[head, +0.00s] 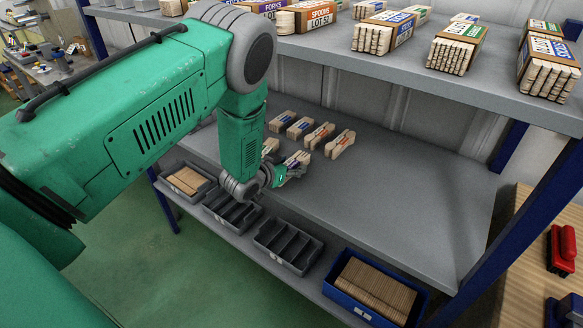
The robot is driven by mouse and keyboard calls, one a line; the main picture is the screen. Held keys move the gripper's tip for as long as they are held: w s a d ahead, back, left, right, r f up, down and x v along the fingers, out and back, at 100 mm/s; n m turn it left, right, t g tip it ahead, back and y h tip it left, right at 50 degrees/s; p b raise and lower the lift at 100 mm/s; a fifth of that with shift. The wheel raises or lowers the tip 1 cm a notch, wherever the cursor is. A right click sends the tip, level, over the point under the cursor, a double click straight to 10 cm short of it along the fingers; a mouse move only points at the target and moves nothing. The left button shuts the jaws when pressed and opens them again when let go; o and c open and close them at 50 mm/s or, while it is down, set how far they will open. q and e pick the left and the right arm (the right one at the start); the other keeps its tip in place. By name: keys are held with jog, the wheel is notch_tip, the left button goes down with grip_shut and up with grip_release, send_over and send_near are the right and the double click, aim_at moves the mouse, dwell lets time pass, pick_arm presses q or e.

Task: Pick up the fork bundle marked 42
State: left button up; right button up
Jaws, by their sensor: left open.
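Several small wooden cutlery bundles stand on the middle shelf (400,190). Two have blue bands, a nearer one (299,127) and one behind it (282,121). Two have orange bands, one (320,136) beside the other (341,144). Another bundle (297,159) lies right at my left gripper (288,174), and one more (270,146) is partly hidden by my arm. My left gripper is open, low over the shelf's front edge. I cannot tell if it touches a bundle. No number 42 is readable on these bundles. My right gripper is not in view.
Larger labelled bundles, including forks (272,6) and spoons (307,17), stand on the upper shelf (400,77). Below are grey bins (287,246) and a blue bin (372,291) of sticks. The middle shelf's right part is clear. A blue post (520,215) stands at right.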

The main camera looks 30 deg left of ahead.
pick_arm(q)
jog(key=shift+a, duration=0.1)
jog(key=c, duration=1.1)
grip_shut()
jog(key=shift+r, duration=0.1)
